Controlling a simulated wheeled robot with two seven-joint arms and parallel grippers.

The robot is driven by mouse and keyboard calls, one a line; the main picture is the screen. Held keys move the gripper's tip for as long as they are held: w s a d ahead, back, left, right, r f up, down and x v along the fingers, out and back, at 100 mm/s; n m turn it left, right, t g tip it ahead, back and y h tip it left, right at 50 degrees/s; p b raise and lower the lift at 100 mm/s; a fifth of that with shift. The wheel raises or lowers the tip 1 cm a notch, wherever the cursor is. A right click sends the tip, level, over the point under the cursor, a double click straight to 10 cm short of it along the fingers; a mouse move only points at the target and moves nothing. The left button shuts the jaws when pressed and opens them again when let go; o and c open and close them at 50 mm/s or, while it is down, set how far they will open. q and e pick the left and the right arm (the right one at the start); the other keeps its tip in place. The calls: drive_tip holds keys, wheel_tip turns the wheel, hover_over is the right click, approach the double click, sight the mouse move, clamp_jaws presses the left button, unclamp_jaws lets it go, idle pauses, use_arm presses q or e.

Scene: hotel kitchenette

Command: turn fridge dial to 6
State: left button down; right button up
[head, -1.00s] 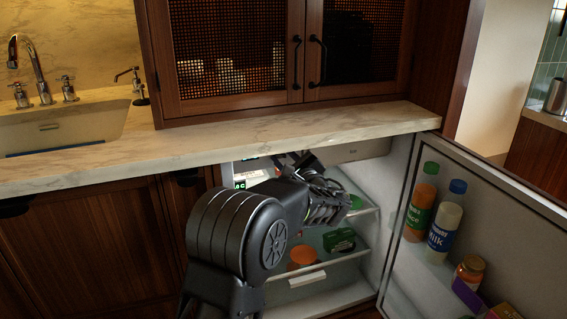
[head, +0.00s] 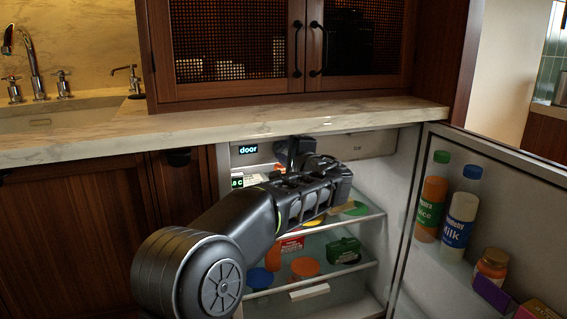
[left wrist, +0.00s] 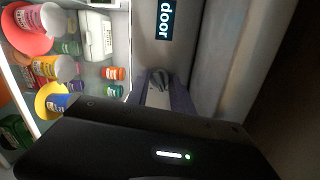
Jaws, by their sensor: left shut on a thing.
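The open fridge (head: 398,190) stands under the counter, with a control panel along the top of its inside. My left gripper (head: 296,150) is raised to this panel, and its arm crosses the fridge opening. In the left wrist view, my left gripper (left wrist: 163,92) is shut on the grey fridge dial (left wrist: 158,78), with a finger on each side of it. The dial's numbers cannot be read. My right gripper is out of view.
The fridge door (head: 480,215) is open to the right, with bottles and jars in its racks. Glass shelves (head: 345,226) below the gripper hold tubs and boxes. The marble counter (head: 190,133) juts out just above. A smaller green display (head: 237,183) sits at the left wall.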

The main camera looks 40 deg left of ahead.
use_arm(q)
drive_tip(key=shift+f+n+b, duration=0.1)
drive_tip(key=shift+n+b, duration=0.2)
drive_tip(key=shift+b, duration=0.05)
drive_tip(key=c, duration=1.1)
unclamp_jaws()
